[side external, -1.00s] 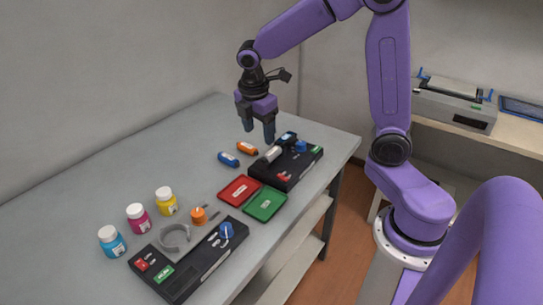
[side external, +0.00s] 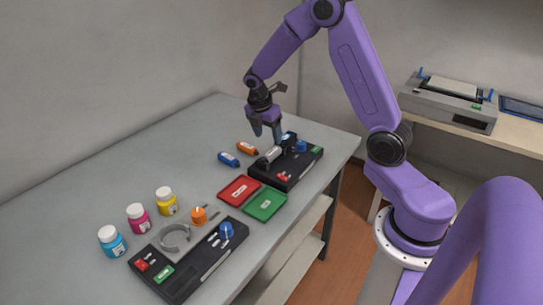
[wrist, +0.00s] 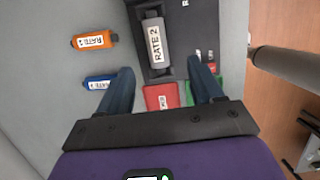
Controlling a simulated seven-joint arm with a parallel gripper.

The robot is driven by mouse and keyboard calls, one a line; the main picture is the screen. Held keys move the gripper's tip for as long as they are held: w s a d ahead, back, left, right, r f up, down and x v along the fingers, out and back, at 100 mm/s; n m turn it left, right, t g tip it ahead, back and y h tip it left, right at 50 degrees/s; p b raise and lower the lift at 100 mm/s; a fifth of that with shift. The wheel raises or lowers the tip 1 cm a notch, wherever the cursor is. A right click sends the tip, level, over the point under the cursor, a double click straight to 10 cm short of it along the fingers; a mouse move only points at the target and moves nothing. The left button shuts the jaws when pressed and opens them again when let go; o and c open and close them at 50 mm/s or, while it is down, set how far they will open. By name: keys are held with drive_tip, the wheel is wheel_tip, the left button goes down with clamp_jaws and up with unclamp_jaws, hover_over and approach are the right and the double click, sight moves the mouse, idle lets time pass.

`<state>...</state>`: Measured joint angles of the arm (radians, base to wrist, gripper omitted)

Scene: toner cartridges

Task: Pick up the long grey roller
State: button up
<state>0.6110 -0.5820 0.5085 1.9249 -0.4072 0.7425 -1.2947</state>
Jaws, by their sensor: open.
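A grey roller (wrist: 155,45) with a white label reading "RATE 2" lies in a recess of a black cartridge (wrist: 190,20) in the wrist view. In the side view the grey roller (side external: 272,154) shows at the left part of that black cartridge (side external: 308,163). My gripper (side external: 267,134) is open and empty, pointing down just above the roller. In the wrist view my gripper (wrist: 163,70) has its fingers apart, one on either side of the roller's near end. I see no contact between fingers and roller.
Orange (side external: 246,148) and blue (side external: 229,159) small rollers lie left of the cartridge. Red (side external: 239,190) and green (side external: 265,204) trays are in front. A second black cartridge (side external: 190,268) and several bottles stand nearer the camera. The table's far left is clear.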

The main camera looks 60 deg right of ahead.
sight(271, 152)
drive_tip(key=shift+w+x, duration=0.15)
drive_tip(key=shift+x, duration=2.15)
drive_tip(key=shift+w+x, duration=0.15)
drive_tip(key=shift+x, duration=2.15)
drive_tip(key=c, duration=1.2)
